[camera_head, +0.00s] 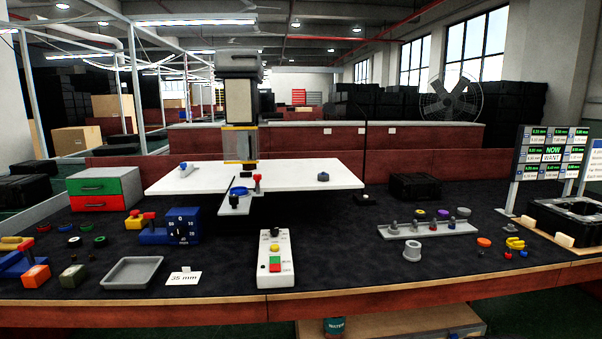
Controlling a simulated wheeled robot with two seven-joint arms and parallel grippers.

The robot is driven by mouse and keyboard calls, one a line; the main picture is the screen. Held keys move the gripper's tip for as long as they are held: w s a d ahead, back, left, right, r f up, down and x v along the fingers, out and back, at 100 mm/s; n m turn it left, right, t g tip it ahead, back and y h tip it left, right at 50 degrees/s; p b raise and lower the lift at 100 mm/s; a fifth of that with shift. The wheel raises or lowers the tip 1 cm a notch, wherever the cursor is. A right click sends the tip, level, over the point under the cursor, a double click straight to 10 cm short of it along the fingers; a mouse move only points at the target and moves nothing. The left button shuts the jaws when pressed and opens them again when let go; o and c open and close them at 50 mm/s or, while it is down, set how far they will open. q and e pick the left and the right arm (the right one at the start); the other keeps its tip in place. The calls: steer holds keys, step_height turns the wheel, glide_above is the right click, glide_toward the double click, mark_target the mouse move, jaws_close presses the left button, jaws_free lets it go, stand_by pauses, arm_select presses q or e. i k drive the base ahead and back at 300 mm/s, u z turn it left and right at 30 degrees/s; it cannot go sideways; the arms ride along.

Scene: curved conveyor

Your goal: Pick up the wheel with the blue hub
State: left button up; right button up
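Several small dark wheels or rings with coloured centres lie on the left of the dark bench top. One with what looks like a blue centre (64,228) lies at the back left of this group, flat on the surface. A dark round piece with some blue (323,177) lies on the white table plate. Neither of my grippers is in view.
A machine with a tall column (240,110) stands behind the white plate (290,172). A grey tray (132,272), a blue dial box (180,227) and a button panel (275,258) stand in front. A peg rack (428,230) is at right. Dark bench between panel and rack is clear.

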mark_target(321, 178)
steer(key=u, duration=1.25)
steer(key=i, duration=0.9)
steer(key=z, duration=2.4)
